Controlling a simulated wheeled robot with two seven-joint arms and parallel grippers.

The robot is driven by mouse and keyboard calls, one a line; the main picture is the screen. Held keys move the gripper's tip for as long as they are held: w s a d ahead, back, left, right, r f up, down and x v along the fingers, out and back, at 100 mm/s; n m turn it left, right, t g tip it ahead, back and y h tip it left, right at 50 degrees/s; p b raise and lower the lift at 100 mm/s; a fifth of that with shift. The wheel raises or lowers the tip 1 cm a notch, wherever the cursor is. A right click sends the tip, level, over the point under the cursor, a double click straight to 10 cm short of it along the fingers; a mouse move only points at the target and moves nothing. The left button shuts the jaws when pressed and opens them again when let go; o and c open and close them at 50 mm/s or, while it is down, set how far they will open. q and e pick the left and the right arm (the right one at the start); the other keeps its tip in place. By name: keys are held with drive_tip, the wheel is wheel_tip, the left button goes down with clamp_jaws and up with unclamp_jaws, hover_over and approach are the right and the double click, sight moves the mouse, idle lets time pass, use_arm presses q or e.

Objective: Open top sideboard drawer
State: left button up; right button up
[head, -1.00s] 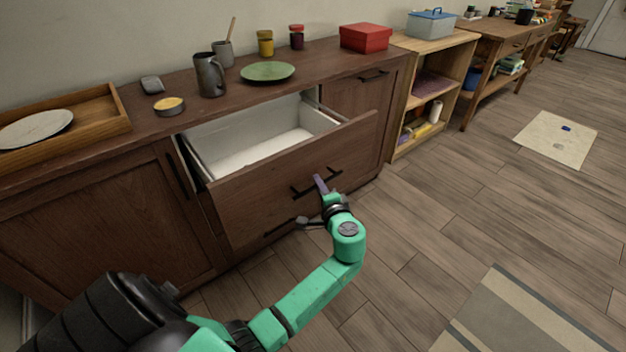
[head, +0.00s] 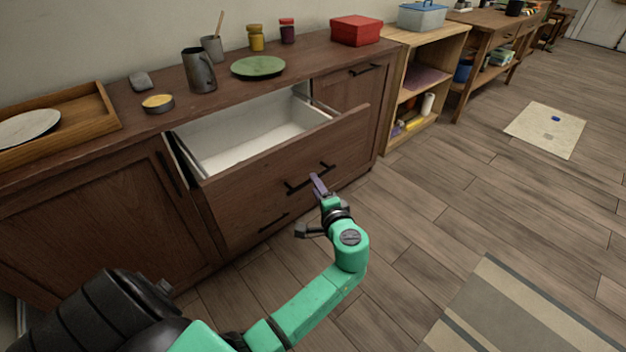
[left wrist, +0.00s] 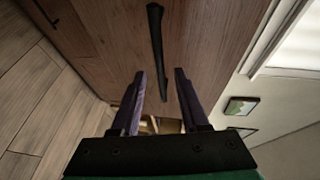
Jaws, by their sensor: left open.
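The sideboard's top drawer (head: 240,195) stands pulled well out in the head view, with its white, empty-looking inside showing. Its dark bar handle (head: 296,187) is on the front panel. My left gripper (head: 314,180) is in front of that handle, its purple fingers pointing at the panel. In the left wrist view the handle (left wrist: 156,45) lies ahead of the two parted fingers of my left gripper (left wrist: 159,75), with its near end showing between them. The gripper is open and holds nothing. My right gripper does not show.
On the sideboard top (head: 120,110) stand a wooden tray (head: 90,120), a dark mug (head: 199,72), a green plate (head: 258,67), jars and a red box (head: 355,31). An open shelf (head: 408,110) adjoins at the right. The wooden floor (head: 430,210) on the right is mostly clear.

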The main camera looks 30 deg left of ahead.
use_arm(q)
drive_tip(key=v, duration=1)
drive_tip(key=shift+s+d, duration=0.2)
drive_tip(key=shift+d, duration=0.1)
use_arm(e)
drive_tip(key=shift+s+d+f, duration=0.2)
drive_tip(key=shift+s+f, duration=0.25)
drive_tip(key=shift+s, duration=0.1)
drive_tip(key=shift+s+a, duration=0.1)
